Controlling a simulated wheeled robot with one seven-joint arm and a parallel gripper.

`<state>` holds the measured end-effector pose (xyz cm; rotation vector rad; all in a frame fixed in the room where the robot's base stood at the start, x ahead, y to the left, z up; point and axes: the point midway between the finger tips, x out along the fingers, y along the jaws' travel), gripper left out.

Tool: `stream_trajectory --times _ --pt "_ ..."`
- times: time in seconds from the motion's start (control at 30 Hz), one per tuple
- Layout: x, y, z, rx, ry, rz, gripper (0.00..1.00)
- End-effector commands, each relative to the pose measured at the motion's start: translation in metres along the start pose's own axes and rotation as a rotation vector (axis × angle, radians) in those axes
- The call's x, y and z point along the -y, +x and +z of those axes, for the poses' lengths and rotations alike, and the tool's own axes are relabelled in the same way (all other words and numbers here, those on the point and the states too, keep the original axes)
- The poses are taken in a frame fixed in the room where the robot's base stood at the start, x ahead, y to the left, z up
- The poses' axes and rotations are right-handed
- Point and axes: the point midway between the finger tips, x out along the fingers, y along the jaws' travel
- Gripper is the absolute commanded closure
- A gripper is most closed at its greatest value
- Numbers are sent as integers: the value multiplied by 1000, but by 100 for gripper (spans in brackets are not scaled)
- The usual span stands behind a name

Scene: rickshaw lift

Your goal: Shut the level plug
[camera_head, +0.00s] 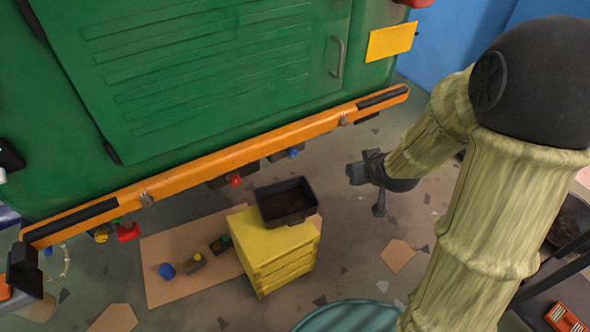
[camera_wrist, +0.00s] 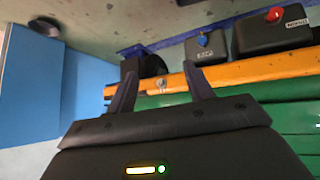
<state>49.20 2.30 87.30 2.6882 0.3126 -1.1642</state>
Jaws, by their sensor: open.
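Two black housings hang under the rickshaw's rear edge. One carries a blue knob (camera_head: 293,152) and the other a red knob (camera_head: 235,181). The wrist view, which looks upside down, shows the blue knob (camera_wrist: 202,39) and red knob (camera_wrist: 274,14) closer. Both housings have small white labels that I cannot read surely, so I cannot tell which part is the level plug. My gripper (camera_head: 362,188) is right of both housings, apart from them. In the wrist view my gripper (camera_wrist: 159,70) has its fingers spread, with nothing between them.
The orange bumper (camera_head: 220,158) and green body (camera_head: 200,60) are above the housings. A yellow drawer stand (camera_head: 285,262) holds a black tray (camera_head: 287,203) below. A cardboard sheet (camera_head: 190,240) with small parts lies on the floor. More red and yellow fittings (camera_head: 128,232) hang at left.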

Motion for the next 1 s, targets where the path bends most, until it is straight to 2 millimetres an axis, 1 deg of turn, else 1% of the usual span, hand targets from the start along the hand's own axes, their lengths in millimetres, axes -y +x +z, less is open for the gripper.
stream_trajectory --times 0.03,0.2,0.4,0.7,0.9,1.0 --pt "4 24 12 -30 -12 -11 48" --pt "14 69 17 -155 -53 -51 48" --pt "30 116 24 -304 -88 -107 48" --pt "54 176 40 -538 -111 -201 48" --pt "69 208 55 -698 -103 -268 48" --pt "74 218 61 -771 -94 -297 48"
